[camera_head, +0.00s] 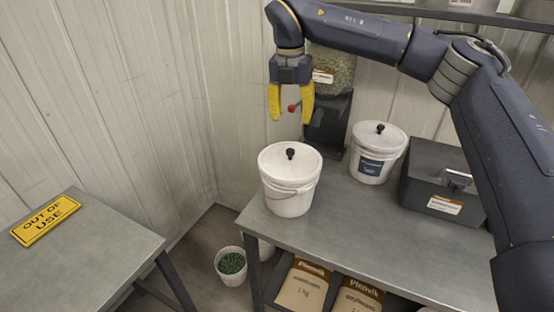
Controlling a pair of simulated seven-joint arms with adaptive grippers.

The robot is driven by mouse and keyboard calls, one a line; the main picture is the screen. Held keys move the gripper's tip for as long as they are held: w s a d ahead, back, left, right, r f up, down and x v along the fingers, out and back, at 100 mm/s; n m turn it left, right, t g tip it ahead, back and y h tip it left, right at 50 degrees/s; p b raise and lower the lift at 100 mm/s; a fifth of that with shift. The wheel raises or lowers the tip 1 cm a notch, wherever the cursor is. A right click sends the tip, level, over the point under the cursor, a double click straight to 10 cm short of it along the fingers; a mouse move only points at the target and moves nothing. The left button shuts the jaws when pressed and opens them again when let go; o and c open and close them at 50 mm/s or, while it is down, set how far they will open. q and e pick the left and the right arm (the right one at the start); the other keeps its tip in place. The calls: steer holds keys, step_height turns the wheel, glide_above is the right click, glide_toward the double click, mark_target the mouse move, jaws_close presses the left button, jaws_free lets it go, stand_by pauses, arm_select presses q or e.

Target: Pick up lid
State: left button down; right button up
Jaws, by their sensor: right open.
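A white lid (278,161) with a black knob sits on the near white bucket (290,203), close to the left edge of the right-hand table. A second white lid (372,133) with a black knob sits on the white bucket with a blue label (369,169), farther back and to the right. My right gripper (291,118) points down above and behind the near bucket, its two yellow fingers apart. A red ball-shaped knob shows between the fingers; I cannot tell whether they touch it. My left gripper is not in view.
A seed dispenser (333,72) stands behind the gripper. A dark box (437,185) with a handle is at the right. Another table (92,246) holds a yellow "OUT OF USE" sign (46,220). A small bucket with green contents (231,266) stands on the floor between the tables. Seed bags (304,288) are below.

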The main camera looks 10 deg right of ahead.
mark_target(290, 150)
steer(key=shift+t, duration=0.3)
steer(key=w+f, duration=0.1)
steer(key=f, duration=0.4)
steer(key=w+f, duration=0.1)
steer(key=f, duration=0.3)
steer(key=w+d+f, duration=0.1)
steer(key=f, duration=0.4)
steer(key=shift+w+f, duration=0.25)
steer(key=shift+f, duration=0.1)
jaws_close()
